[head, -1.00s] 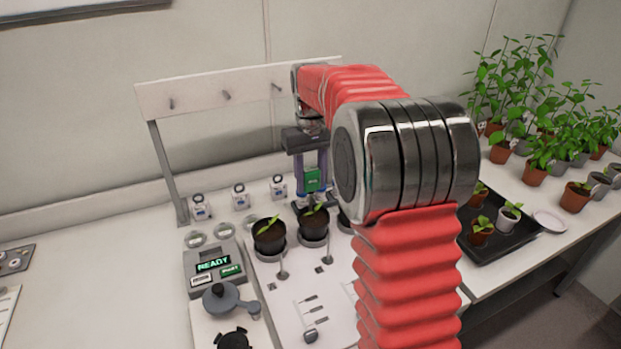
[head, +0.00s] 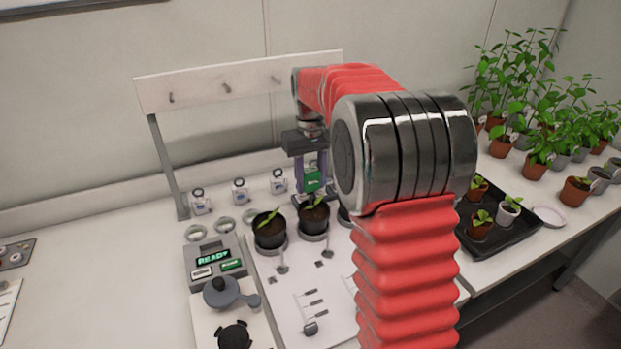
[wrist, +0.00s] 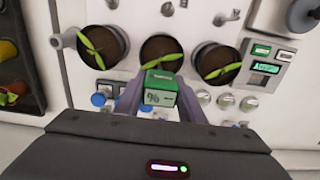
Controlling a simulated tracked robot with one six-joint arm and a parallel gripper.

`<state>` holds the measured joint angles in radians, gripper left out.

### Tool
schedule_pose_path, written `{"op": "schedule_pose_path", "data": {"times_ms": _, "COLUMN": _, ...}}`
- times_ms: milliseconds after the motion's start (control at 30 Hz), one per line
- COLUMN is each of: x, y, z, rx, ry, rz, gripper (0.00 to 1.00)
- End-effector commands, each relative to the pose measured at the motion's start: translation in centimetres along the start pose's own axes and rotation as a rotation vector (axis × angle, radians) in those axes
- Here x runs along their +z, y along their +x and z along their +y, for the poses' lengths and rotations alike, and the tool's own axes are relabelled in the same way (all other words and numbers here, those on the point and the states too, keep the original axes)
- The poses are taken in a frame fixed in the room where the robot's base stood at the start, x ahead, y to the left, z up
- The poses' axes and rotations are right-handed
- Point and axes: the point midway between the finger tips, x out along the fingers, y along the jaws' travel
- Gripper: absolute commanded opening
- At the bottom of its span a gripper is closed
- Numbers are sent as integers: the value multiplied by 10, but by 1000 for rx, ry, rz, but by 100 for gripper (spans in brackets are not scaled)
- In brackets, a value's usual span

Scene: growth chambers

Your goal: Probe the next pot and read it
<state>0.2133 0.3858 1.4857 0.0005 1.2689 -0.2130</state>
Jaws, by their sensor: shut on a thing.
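My gripper (head: 311,173) is shut on a green moisture probe (head: 313,181), which carries a % mark in the wrist view (wrist: 160,87). The probe is just behind the middle dark pot (head: 314,217); its tip is hidden. The middle pot holds a seedling and also shows in the wrist view (wrist: 161,48). The left pot (head: 270,233) holds a seedling too. A third pot (wrist: 103,46) with a seedling is mostly behind my arm in the head view. A grey reader (head: 214,262) shows READY on its lit display; it also appears in the wrist view (wrist: 264,66).
White-and-blue tagged items (head: 240,191) stand behind the pots under a hook rail (head: 238,84). Small tools lie on the white board (head: 290,292) in front. A black tray (head: 500,240) of seedlings is at right.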

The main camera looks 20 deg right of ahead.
Motion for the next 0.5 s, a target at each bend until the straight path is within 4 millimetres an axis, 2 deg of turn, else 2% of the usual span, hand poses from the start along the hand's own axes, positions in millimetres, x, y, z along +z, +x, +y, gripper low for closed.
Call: {"op": "schedule_pose_path", "data": {"times_ms": 500, "x": 0, "y": 11, "z": 0, "rx": 0, "ry": 0, "rz": 0, "gripper": 8}}
